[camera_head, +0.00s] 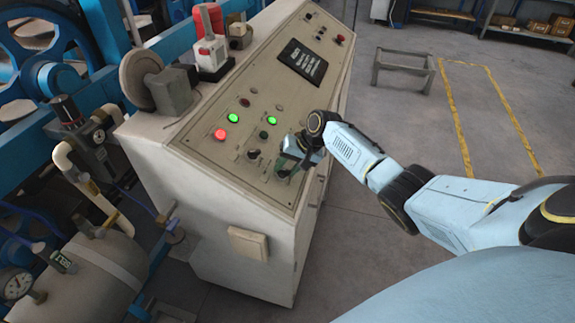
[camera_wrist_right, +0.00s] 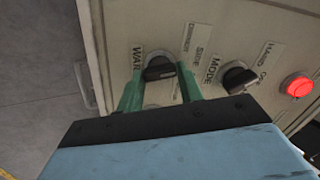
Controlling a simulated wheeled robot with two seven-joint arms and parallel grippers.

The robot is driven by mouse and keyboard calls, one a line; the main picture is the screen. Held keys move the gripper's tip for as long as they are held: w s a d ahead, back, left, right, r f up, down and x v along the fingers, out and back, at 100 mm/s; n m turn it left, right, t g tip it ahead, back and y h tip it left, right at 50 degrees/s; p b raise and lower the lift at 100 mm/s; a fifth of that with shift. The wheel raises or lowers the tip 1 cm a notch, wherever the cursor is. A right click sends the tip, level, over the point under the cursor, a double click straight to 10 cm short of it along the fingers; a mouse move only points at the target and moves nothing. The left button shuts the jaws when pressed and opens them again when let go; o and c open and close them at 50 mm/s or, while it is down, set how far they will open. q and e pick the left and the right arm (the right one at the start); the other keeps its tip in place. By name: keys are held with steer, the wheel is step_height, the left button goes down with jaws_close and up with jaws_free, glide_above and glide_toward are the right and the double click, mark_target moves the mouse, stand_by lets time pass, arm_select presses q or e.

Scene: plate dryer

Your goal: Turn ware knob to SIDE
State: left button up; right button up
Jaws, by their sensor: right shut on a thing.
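The black ware knob (camera_wrist_right: 159,69) sits on the beige panel under a label of which "WAR" can be read. My right gripper (camera_wrist_right: 158,88) has its two green fingers on either side of this knob and is shut on it. The knob's grip lies roughly crosswise in the right wrist view; a small label beside it is hard to read. In the head view my right gripper (camera_head: 287,167) is at the lower right of the console panel (camera_head: 215,172) and mostly hides the knob. My left gripper is not in view.
A second black knob marked MODE (camera_wrist_right: 238,77) and a lit red button (camera_wrist_right: 297,86) are close by. Green lights (camera_head: 233,117), a dark display (camera_head: 302,61) and a grinding-wheel-like disc (camera_head: 140,78) are on the console. Open floor lies to its right.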

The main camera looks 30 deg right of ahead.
steer(key=o, duration=1)
steer(key=shift+s+d+r, duration=0.1)
steer(key=shift+d+r, duration=0.15)
steer(key=shift+r, duration=0.3)
steer(key=v, duration=1.2)
steer(key=shift+s+p, duration=0.15)
steer(key=shift+p, duration=0.25)
